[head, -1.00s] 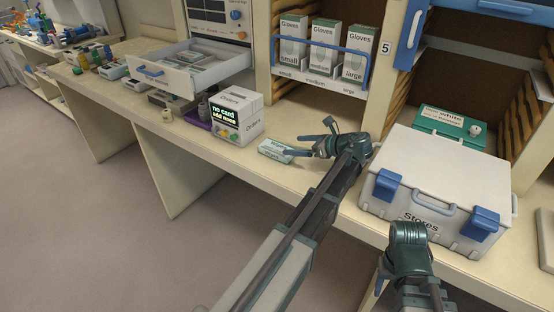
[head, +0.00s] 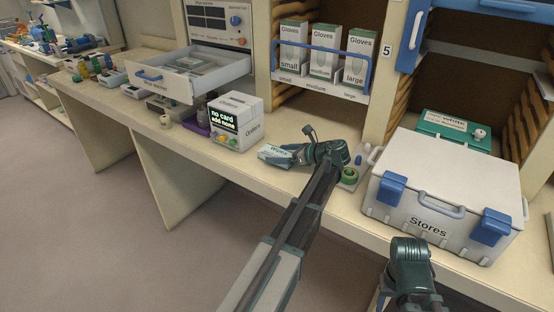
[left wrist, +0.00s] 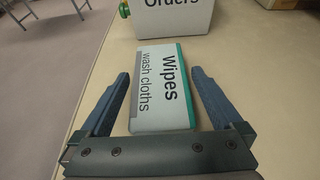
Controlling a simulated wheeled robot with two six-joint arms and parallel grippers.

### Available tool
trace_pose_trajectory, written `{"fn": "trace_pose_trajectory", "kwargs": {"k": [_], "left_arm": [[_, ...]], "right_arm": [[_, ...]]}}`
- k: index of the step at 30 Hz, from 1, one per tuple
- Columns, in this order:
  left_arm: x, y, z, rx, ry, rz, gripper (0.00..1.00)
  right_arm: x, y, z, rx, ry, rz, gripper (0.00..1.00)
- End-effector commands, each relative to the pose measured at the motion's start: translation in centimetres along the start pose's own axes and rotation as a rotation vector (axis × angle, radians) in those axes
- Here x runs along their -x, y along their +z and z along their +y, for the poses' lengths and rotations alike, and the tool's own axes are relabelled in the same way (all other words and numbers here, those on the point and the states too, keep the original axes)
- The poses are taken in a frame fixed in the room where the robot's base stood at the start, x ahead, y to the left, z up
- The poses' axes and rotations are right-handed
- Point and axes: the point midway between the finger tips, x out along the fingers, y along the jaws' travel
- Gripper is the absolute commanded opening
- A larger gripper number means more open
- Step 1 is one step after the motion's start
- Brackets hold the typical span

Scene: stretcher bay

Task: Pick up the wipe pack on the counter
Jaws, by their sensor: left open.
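The wipe pack (head: 276,155) is a flat white and green packet lying on the counter (head: 240,173). In the left wrist view the wipe pack (left wrist: 163,88) reads "Wipes wash cloths" and lies between my open fingers, with a gap on either side. My left gripper (head: 290,155) is open at the pack in the head view; it also shows in the left wrist view (left wrist: 158,95). My right arm shows at the bottom right, but its fingers are hidden.
The Orders box (head: 236,121) stands just beyond the pack. A white Stores case (head: 440,190) stands to the right, with a green tape roll (head: 350,176) beside it. An open drawer (head: 180,75) juts out at the left. A glove rack (head: 320,75) stands behind.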

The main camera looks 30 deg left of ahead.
Motion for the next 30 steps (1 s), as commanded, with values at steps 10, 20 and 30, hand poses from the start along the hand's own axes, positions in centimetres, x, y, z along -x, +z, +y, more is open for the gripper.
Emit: {"fn": "trace_pose_trajectory", "kwargs": {"k": [10,20,30], "left_arm": [[0.1,0.1,0.0,0.0,0.0,0.0,0.59],[0.1,0.1,0.0,0.0,0.0,-0.001,0.24],[0.6,1.3,0.0,0.0,0.0,-0.001,0.24]], "right_arm": [[0.1,0.0,0.0,0.0,0.0,0.0,0.5],[0.1,0.0,0.0,0.0,0.0,0.0,0.5],[1.4,0.1,0.1,0.0,0.0,0.0,0.5]]}}
